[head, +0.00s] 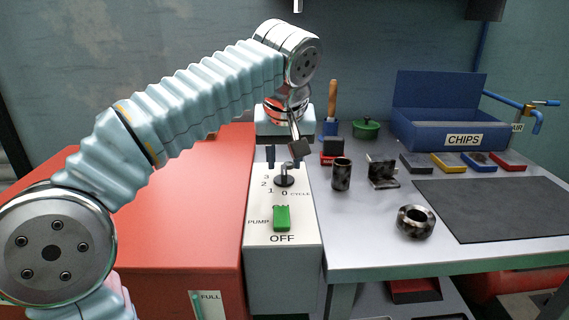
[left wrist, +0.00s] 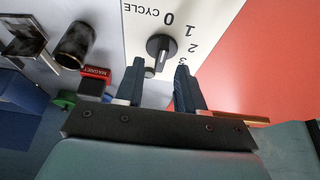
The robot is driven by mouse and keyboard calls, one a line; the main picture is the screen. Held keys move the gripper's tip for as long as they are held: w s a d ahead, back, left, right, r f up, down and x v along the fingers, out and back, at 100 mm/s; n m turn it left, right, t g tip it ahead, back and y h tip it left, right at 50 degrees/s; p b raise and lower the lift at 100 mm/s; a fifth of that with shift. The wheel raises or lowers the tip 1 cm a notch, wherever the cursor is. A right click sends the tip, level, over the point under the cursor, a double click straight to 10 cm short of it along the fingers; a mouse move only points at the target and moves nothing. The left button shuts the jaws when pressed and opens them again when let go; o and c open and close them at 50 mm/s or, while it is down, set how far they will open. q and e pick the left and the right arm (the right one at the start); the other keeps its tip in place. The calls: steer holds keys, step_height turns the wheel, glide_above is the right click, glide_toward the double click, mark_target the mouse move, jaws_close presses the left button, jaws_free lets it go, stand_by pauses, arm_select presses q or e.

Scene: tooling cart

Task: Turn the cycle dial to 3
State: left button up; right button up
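The cycle dial (head: 284,177) is a black knob on the white top of the pump box, with 0, 1, 2 and 3 printed around its side. In the left wrist view the dial (left wrist: 161,47) lies just beyond my fingertips; I cannot tell for sure which number it points to. My left gripper (head: 284,157) is over the dial's far side, fingers pointing down. In the left wrist view the gripper (left wrist: 160,66) is open, its two dark fingers apart with nothing clearly between them. My right gripper is out of view.
A green pump switch (head: 281,218) sits in front of the dial, above the word OFF. A red cabinet (head: 190,220) is left of the box. On the bench at right are a dark cylinder (head: 341,174), a ring (head: 415,222), a grey mat (head: 490,210) and a blue CHIPS bin (head: 425,132).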

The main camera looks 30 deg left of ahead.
arm_select(q)
steer(key=shift+x, duration=1.2)
jaws_close()
